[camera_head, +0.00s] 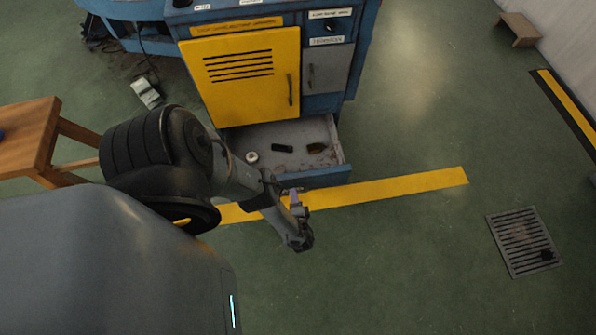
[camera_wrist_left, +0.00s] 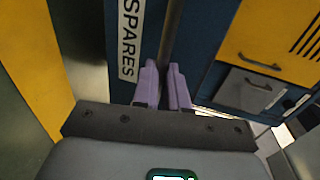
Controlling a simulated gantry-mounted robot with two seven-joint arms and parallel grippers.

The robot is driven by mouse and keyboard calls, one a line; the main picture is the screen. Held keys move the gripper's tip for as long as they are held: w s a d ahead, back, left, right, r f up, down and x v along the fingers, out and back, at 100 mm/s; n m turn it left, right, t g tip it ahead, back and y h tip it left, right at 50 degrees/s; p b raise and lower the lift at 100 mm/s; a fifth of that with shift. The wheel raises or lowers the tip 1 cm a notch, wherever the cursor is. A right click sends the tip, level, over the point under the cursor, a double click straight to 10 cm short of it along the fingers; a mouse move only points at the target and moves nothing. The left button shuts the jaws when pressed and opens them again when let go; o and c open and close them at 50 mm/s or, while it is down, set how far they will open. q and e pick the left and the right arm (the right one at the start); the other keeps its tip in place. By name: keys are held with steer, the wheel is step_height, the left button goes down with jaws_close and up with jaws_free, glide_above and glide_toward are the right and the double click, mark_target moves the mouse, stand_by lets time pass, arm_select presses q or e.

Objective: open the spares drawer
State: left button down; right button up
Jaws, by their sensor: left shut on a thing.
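The spares drawer (camera_head: 327,177) is pulled out from the bottom of the blue cabinet. Its grey inside shows, with a few small items lying in it. In the left wrist view the drawer's blue front bears a white SPARES label (camera_wrist_left: 130,40), and a dark bar handle (camera_wrist_left: 172,28) runs between the purple fingers. My left gripper (camera_head: 294,198) is in front of the drawer and shut on this handle; it fills the lower part of the left wrist view (camera_wrist_left: 164,78). My left arm hides the drawer's left front part. My right gripper is not in view.
The yellow cabinet door (camera_head: 240,75) and the grey door (camera_head: 328,70) above the drawer are closed. A yellow floor stripe (camera_head: 400,188) runs below the drawer. A wooden stool (camera_head: 28,140) stands at left. The floor at right is clear, with a flat drain grate (camera_head: 522,242).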

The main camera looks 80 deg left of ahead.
arm_select(q)
steer(key=shift+a, duration=0.1)
steer(key=c, duration=1.2)
jaws_free()
steer(key=shift+p+v, duration=1.1)
steer(key=shift+v, duration=4.35)
